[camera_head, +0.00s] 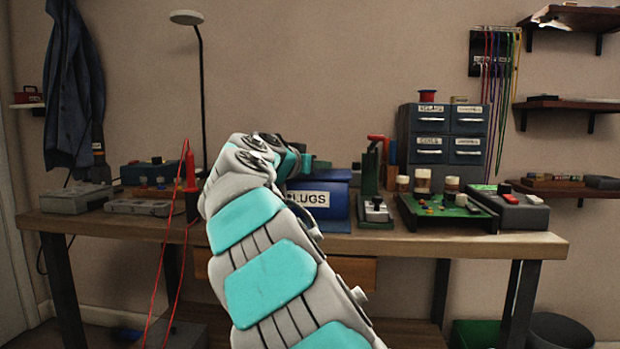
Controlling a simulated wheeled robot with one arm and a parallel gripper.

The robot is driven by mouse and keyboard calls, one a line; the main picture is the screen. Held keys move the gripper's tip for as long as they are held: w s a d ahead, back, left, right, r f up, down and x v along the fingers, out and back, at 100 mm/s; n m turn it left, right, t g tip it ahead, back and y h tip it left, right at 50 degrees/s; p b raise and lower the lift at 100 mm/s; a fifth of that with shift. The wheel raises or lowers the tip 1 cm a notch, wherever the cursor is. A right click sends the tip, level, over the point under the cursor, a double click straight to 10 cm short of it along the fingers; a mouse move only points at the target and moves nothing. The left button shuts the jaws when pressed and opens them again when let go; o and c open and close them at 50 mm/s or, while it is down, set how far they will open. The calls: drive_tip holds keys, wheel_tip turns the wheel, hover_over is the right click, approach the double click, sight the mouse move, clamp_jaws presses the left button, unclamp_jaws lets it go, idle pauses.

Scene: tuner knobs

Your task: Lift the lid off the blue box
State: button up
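The blue box (338,204) stands on the workbench near its middle. Its white front label ends in "LUGS", and my arm hides the box's left part. The lid (325,176) is a blue slab at the box's top. I cannot tell whether it rests on the box or is slightly raised. My gripper (316,163) is just above the lid, at the end of my grey and teal arm. Its fingers are small and partly hidden by the wrist, so neither their opening nor contact with the lid can be made out.
On the workbench (410,245), a green press with a red handle (376,190) stands close to the box's right. Further right are a green circuit board (440,208) and a blue drawer cabinet (445,135). A lamp (202,90) and red cables (178,240) are on the left.

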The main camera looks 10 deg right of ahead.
clamp_jaws()
drive_tip(key=shift+r, duration=0.2)
idle(0.3)
